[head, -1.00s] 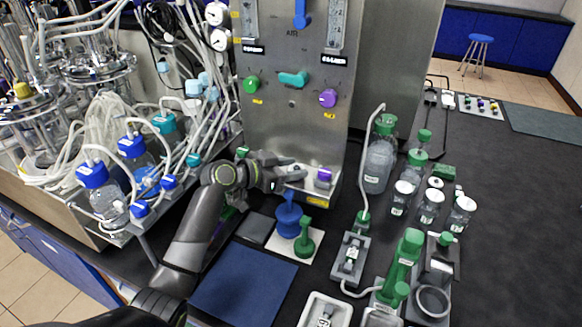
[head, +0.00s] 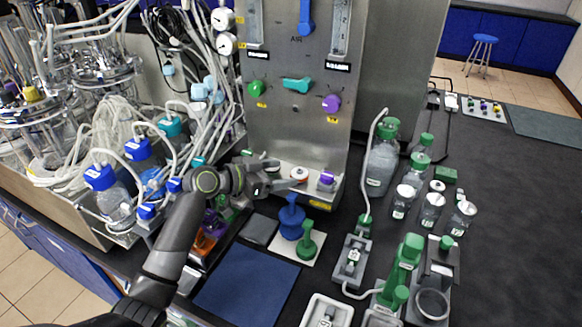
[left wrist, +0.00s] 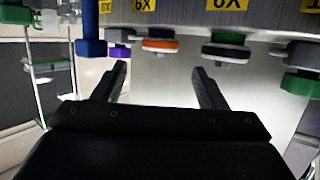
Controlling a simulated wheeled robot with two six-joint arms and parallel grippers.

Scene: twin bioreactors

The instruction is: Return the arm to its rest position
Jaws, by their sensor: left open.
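My left gripper (head: 283,180) is in front of the base of the steel gas panel (head: 300,125), its arm coming in from the lower left. Its two fingers are apart, with nothing seen between them. In the left wrist view the left gripper (left wrist: 160,82) also shows its fingers spread and empty. Beyond the fingertips is a row of fittings, including an orange-ringed one (left wrist: 160,45) and a green-ringed one (left wrist: 226,50). My right gripper is not in view.
Blue-capped bottles (head: 108,190) and tubing crowd the left. A blue holder (head: 291,218) and a green one (head: 307,240) stand right of the forearm. A blue mat (head: 246,285) lies bare in front. Jars (head: 431,212) stand at right.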

